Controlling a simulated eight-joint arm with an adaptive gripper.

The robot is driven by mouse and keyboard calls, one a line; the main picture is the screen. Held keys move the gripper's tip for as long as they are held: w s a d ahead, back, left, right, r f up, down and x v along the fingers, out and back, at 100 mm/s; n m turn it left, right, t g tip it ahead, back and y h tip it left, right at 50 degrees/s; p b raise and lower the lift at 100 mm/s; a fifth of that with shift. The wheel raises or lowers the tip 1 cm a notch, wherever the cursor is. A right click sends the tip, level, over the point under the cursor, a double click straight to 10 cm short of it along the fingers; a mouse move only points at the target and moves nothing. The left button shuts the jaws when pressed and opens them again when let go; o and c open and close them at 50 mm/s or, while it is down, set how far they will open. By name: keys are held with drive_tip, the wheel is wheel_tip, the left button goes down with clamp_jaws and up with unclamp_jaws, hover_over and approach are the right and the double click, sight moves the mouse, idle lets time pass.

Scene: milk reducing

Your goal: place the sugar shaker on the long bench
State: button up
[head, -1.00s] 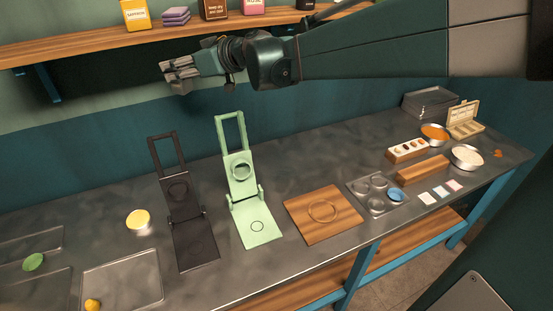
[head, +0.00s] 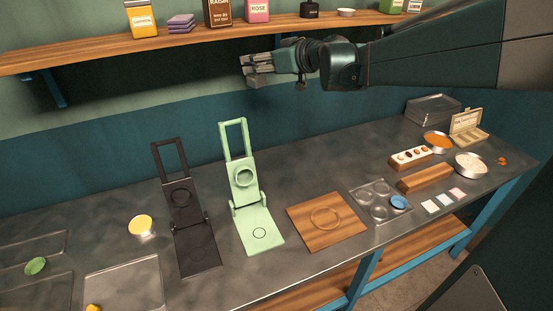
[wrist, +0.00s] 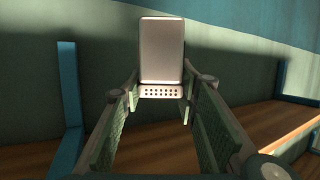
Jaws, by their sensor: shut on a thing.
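My gripper (head: 258,68) is up in front of the shelf, high above the long bench (head: 110,220), a dark metal counter. In the wrist view my gripper (wrist: 160,105) is shut on the sugar shaker (wrist: 162,50), a pale, box-like body with a row of small holes along one end. The shaker sits between the far ends of the fingers, clear of any surface. In the head view I cannot make out the shaker apart from the fingers.
A black press (head: 183,205) and a green press (head: 245,190) stand on the bench. A wooden board (head: 340,238), a tray with round hollows (head: 370,212) and bowls lie further right. The wooden shelf (head: 90,55) carries packets. Bare bench shows behind the board.

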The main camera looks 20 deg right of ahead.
drive_tip(key=s+d+m+t+h, duration=0.15)
drive_tip(key=s+d, duration=0.35)
drive_tip(key=d, duration=0.7)
drive_tip(key=s+d+m+h, duration=0.2)
drive_tip(key=s+d, duration=0.3)
drive_tip(key=d, duration=0.7)
drive_tip(key=s+d+m+h, duration=0.15)
drive_tip(key=s+d, duration=0.45)
drive_tip(key=d, duration=0.6)
wheel_tip(320, 180, down, 26)
drive_tip(key=shift+w+h, duration=0.35)
drive_tip(key=shift+h, duration=0.05)
wheel_tip(320, 180, down, 6)
drive_tip(key=b, duration=0.1)
drive_tip(key=shift+b, duration=0.3)
drive_tip(key=shift+f, duration=0.1)
drive_tip(key=shift+f+b, duration=0.55)
drive_tip(key=shift+f, duration=1.3)
drive_tip(key=shift+f, duration=0.15)
drive_tip(key=o, duration=0.9)
